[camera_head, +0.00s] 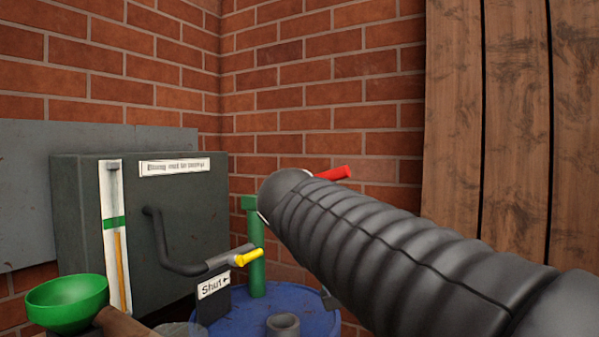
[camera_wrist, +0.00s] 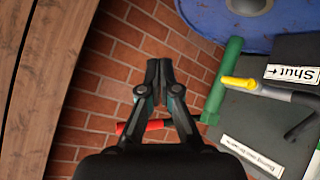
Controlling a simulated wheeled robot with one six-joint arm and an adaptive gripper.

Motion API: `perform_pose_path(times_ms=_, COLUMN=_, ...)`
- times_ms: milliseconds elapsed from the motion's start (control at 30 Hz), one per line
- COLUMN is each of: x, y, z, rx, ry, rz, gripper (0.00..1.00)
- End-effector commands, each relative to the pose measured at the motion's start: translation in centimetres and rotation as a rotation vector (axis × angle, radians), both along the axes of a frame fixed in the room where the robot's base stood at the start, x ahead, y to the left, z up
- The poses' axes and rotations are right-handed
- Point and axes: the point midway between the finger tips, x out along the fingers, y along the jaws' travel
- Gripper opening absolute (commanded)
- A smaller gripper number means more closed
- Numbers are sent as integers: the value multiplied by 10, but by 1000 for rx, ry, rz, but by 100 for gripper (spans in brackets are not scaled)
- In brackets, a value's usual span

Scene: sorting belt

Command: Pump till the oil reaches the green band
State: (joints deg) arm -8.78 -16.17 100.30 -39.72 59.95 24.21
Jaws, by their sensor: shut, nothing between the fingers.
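The gauge (camera_head: 115,190) is a pale upright strip on a dark grey tank, with a green band (camera_head: 115,223) across it. The amber oil column (camera_head: 120,272) ends close under the band. The pump is a green post (camera_head: 256,245) on a blue drum, with a red handle (camera_head: 335,173). My arm hides part of the handle in the head view. In the wrist view, the green post (camera_wrist: 222,82) is right of my gripper (camera_wrist: 159,64), and the red handle (camera_wrist: 128,128) passes behind its finger linkages. My gripper is shut and empty; whether it touches the handle, I cannot tell.
A pipe from the tank (camera_head: 75,210) ends at a yellow valve lever (camera_head: 250,257), beside a "Shut" sign (camera_head: 213,286). A green funnel (camera_head: 67,298) stands at lower left. The blue drum (camera_head: 305,312) is below the pump. Brick and plank walls close the back.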

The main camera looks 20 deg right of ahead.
Motion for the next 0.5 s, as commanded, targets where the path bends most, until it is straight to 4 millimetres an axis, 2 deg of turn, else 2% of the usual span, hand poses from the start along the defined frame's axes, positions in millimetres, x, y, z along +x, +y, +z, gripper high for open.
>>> perform_pose_path(times_ms=33, x=16, y=1, z=14, rx=-26, ry=-32, rz=-15, gripper=0)
perform_pose_path(times_ms=200, x=62, y=2, z=68, rx=-108, ry=-164, rz=-84, gripper=0)
perform_pose_path(times_ms=400, x=105, y=11, z=128, rx=-191, ry=-340, rz=-168, gripper=0)
perform_pose_path(times_ms=500, x=120, y=17, z=152, rx=-221, ry=-424, rz=-205, gripper=0)
